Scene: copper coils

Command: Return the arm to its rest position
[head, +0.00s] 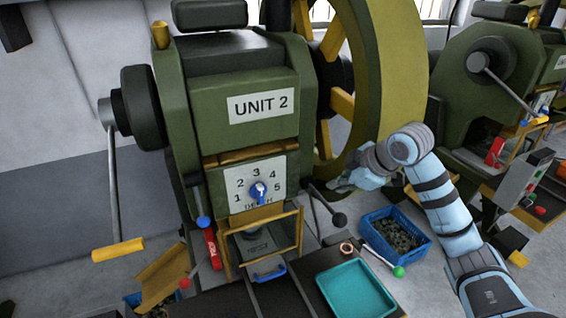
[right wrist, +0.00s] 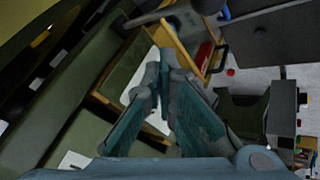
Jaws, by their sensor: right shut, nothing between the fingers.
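My right arm comes in from the lower right in the head view. Its gripper (head: 345,183) is raised beside the green UNIT 2 machine (head: 205,110), in front of the large wheel (head: 385,75). In the right wrist view the fingers (right wrist: 165,75) meet at their tips, shut with nothing between them. My left gripper is out of view.
A black-knobbed lever (head: 339,219) and a green-knobbed lever (head: 398,271) stick out near the gripper. The dial (head: 258,192) and yellow-framed guard (head: 298,232) are on the machine's front. Another green machine (head: 450,100) stands at right, with grey floor between.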

